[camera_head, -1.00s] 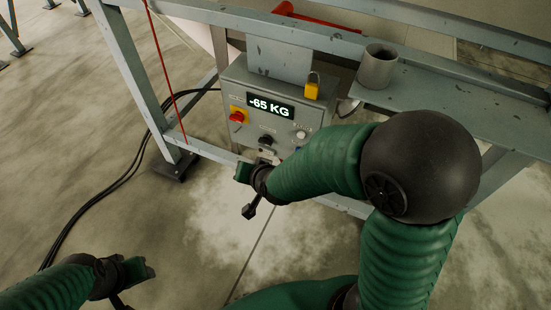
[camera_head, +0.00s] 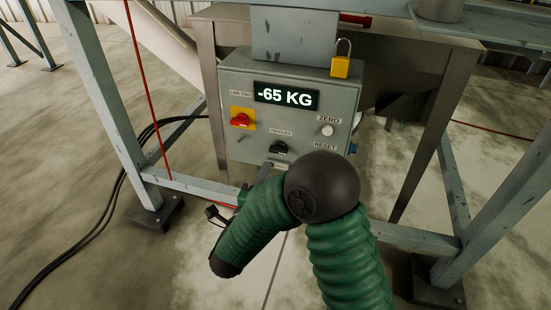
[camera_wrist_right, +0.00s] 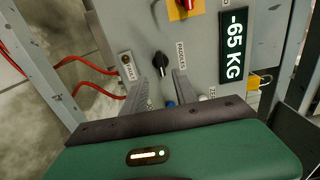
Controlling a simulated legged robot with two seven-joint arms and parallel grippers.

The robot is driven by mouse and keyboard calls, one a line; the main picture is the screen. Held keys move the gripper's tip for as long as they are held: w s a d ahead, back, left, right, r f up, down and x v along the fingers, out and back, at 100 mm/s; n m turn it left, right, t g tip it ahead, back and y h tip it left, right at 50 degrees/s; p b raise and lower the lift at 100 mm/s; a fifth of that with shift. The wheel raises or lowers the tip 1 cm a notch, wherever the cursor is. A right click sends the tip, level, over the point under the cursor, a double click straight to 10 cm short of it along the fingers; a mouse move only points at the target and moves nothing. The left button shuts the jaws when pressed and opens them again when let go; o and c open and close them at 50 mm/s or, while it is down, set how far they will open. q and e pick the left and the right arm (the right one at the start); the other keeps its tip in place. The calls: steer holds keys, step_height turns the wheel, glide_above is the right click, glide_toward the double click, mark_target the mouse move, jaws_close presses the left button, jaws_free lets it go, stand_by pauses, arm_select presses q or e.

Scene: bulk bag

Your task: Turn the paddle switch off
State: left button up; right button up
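The paddle switch is a black knob (camera_head: 279,147) on the front of a grey control box (camera_head: 232,82). A label that seems to read "PADDLES" sits by it. In the right wrist view the black knob (camera_wrist_right: 161,60) shows just past my fingertips. My right gripper (camera_head: 267,168) is just below the knob in the head view. In the right wrist view the two grey fingers of my right gripper (camera_wrist_right: 160,78) stand apart with nothing between them. Whether they touch the knob I cannot tell. My left gripper is not in view.
A red switch on a yellow plate (camera_head: 242,119), a display reading -65 KG (camera_head: 286,97) and a white zero button (camera_head: 326,130) share the box. A yellow padlock (camera_head: 341,67) is at its top. Steel frame posts (camera_head: 104,110) and a red cord (camera_head: 146,80) stand around it.

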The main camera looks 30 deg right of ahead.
mark_target(277, 153)
steer(key=b+x, duration=0.1)
steer(key=x, duration=0.9)
steer(key=shift+s+d+b, duration=0.1)
steer(key=shift+s+b, duration=0.05)
steer(key=shift+b, duration=0.15)
steer(key=shift+r, duration=0.1)
steer(key=shift+c, duration=0.2)
jaws_close()
